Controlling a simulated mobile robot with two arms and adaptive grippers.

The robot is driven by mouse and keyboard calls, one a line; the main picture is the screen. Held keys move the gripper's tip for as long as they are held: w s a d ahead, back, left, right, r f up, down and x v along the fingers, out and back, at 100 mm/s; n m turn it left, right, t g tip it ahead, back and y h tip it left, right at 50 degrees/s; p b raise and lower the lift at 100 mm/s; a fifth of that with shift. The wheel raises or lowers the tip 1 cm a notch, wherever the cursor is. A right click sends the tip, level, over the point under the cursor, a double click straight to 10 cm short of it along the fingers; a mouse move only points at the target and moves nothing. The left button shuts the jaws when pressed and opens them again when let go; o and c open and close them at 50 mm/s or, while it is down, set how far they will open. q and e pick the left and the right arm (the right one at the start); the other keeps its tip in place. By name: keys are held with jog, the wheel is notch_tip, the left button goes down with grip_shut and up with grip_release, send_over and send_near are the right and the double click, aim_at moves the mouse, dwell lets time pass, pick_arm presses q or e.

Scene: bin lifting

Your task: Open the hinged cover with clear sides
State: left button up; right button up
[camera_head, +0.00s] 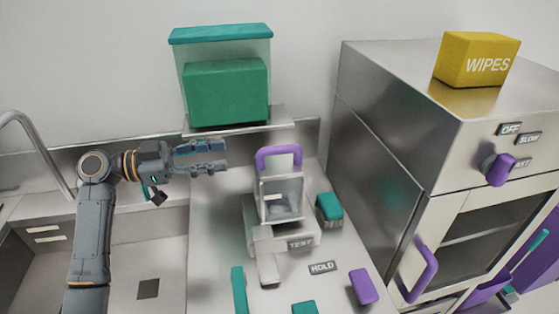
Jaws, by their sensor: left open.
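The hinged cover with clear sides (281,199) stands on a pale device labelled TEST on the counter. It looks shut over the device, and a purple handle (278,153) arches above its top. My left gripper (222,158) comes in from the left at about the handle's height in the picture. Its two fingers point right, apart and empty. A gap shows between the fingertips and the handle, and they do not touch. My right gripper is not in view.
A clear bin with a teal lid (220,35) holds a green block on a shelf behind. A steel cabinet (375,150) with a yellow WIPES box (477,59) stands right. A teal block (329,207) sits beside the device. A HOLD label (323,267) and purple block (363,286) lie in front.

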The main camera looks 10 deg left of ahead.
pick_arm(q)
jog(key=p, duration=0.6)
send_near(294, 148)
jog(key=x, duration=0.6)
jog(key=shift+w+f, duration=0.1)
jog(key=shift+w, duration=0.25)
jog(key=shift+w+d+f, duration=0.1)
jog(key=shift+w+d, duration=0.05)
jog(key=shift+d, duration=0.3)
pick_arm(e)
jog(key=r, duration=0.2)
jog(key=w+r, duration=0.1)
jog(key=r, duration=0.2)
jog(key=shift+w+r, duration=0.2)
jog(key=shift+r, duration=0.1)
pick_arm(q)
grip_shut()
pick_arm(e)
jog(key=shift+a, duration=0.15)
